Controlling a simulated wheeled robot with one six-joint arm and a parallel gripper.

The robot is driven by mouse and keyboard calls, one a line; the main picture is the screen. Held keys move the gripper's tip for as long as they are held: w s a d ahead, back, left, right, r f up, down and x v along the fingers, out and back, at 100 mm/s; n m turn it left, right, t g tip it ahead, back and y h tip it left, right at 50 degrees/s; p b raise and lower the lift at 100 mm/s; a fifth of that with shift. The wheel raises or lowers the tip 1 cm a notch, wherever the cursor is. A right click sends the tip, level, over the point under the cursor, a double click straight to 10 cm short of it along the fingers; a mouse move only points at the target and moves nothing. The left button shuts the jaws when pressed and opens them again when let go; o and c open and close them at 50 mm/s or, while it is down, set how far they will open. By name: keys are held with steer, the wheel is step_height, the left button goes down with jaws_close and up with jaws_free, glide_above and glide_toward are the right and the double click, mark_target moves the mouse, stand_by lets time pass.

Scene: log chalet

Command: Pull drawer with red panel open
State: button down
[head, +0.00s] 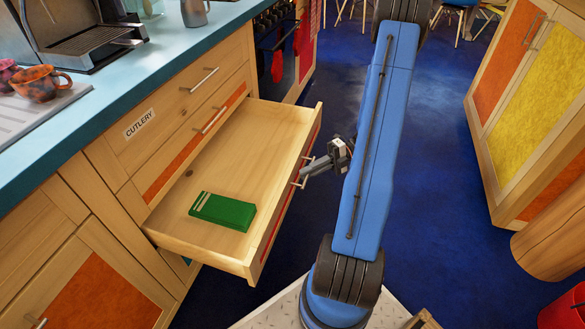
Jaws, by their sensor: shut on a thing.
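The drawer with the red panel (262,135) is pulled well out of the wooden cabinet. Its inside is in full view, and its front is seen at a steep slant, with only slim strips of red showing. A green box-shaped object (223,211) lies on its bottom. My gripper (302,176) is at the bar handle on the outer side of the drawer front, shut on it. My forearm comes from the right. The fingertips are small in this view.
Above the drawer are an orange-panelled drawer (193,150) and one labelled CUTLERY (185,105). The blue counter (165,65) holds an espresso machine and mugs (38,84). Blue floor (430,130) is clear to the right, up to another cabinet (530,100) and a red container (565,308).

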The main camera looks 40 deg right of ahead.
steer(key=shift+s+d, duration=0.9)
steer(key=shift+s, duration=0.15)
steer(key=c, duration=1.8)
jaws_free()
steer(key=shift+c, duration=0.2)
steer(key=s+d+r, duration=0.2)
steer(key=d, duration=1.5)
steer(key=shift+s+r, duration=0.2)
steer(key=shift+s, duration=0.1)
